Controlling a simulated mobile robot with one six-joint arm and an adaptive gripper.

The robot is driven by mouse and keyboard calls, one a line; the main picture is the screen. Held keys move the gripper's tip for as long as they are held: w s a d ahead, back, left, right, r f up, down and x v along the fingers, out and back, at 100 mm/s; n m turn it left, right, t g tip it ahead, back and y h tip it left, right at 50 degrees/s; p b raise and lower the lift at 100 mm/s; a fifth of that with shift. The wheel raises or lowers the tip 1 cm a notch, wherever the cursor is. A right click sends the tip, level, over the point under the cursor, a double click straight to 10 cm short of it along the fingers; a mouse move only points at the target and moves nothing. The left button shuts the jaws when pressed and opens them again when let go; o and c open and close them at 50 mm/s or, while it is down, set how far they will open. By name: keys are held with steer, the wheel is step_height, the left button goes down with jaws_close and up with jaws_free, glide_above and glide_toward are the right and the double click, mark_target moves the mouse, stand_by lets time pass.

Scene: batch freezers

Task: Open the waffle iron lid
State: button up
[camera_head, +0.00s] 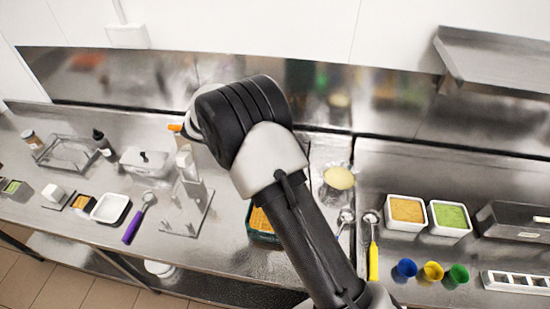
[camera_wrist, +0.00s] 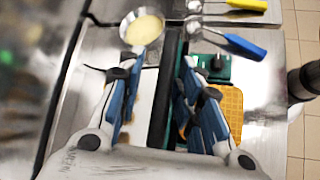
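The waffle iron is partly visible, with a dark green body (camera_wrist: 216,68) and an orange waffle grid (camera_wrist: 232,98) in the wrist view. In the head view its grid (camera_head: 260,220) shows left of my arm, which hides the rest. A dark green upright panel (camera_wrist: 163,90), seen nearly edge-on, looks like the lid standing raised. My gripper (camera_wrist: 160,65) has blue fingers spread apart, one on each side of this panel. I see a gap on the left side; contact on the right is unclear. The head view hides my fingers behind the arm.
A round pan or ladle of yellow batter (camera_wrist: 146,29) lies beyond the fingers. Scoops with yellow (camera_head: 373,262) and purple (camera_head: 133,228) handles lie on the steel counter. Tubs of orange (camera_head: 407,210) and green (camera_head: 450,216) filling stand at right, with small coloured cups in front.

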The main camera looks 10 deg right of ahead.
steer(key=v, duration=1.2)
steer(key=s+d+r+m+y+b, duration=0.2)
steer(key=s+d+m+y+b, duration=0.1)
steer(key=s+d+b, duration=0.3)
steer(key=s+d+r+m+y+b, duration=0.2)
steer(key=s+d+m+y+b, duration=0.15)
steer(key=s, duration=0.45)
steer(key=s+d+f+m+t+y+b, duration=0.1)
steer(key=s+f+m+t+b, duration=0.1)
steer(key=s, duration=0.6)
steer(key=s+d+f+m+t+y+b, duration=0.1)
steer(key=s+f+m+t+y+b, duration=0.1)
steer(key=s+f+b, duration=0.3)
steer(key=s+f+m+t, duration=0.1)
steer(key=s+f, duration=0.1)
steer(key=s, duration=0.2)
steer(key=shift+s+f+b, duration=0.2)
steer(key=shift+s+b, duration=0.1)
